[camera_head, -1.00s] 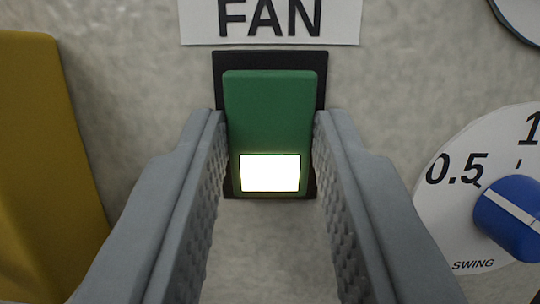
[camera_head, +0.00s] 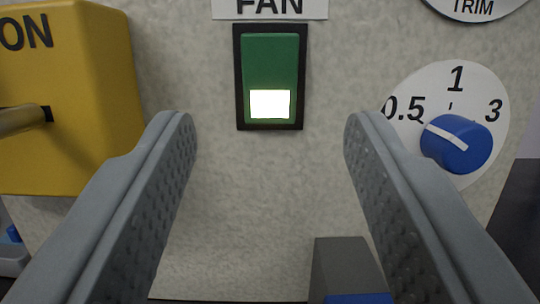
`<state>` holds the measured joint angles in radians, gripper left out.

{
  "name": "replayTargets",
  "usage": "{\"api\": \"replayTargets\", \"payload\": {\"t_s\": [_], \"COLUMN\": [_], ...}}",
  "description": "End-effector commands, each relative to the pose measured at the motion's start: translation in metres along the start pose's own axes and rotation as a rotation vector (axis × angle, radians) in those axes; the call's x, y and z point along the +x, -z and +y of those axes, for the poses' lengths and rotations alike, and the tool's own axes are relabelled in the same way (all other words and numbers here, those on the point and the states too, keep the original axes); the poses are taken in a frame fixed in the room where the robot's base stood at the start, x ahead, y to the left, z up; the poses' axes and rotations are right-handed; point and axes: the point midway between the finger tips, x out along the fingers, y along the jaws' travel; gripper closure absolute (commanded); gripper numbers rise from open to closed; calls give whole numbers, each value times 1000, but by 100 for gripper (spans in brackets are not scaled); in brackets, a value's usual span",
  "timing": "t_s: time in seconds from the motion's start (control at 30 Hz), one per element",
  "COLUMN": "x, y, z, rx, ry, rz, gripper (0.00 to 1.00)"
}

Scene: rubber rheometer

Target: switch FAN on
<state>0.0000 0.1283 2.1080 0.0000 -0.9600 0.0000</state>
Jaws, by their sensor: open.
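The FAN switch (camera_head: 270,72) is a green rocker in a black frame on the grey panel. A white patch (camera_head: 270,104) glows in its lower part. The FAN label (camera_head: 270,8) is above it, cut off by the top edge. My gripper (camera_head: 270,135) is open and empty, its two grey fingers wide apart. The fingertips lie below and to either side of the switch in the picture and appear apart from it.
A yellow box (camera_head: 75,90) with a lever juts out at left. A blue knob (camera_head: 455,142) on a white SWING-type dial (camera_head: 448,85) is at right. The TRIM dial (camera_head: 475,8) is at top right. A dark grey block (camera_head: 345,265) stands at bottom, near the right finger.

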Motion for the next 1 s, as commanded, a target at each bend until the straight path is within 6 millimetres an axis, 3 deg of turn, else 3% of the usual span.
{"api": "replayTargets", "payload": {"t_s": [0.2,0.4,1.0], "x": [-40,-59,-64], "y": [0,0,1], "z": [0,0,0], "rx": [0,0,0], "ry": [0,0,0], "rz": [-1,0,0], "gripper": [51,51,51]}}
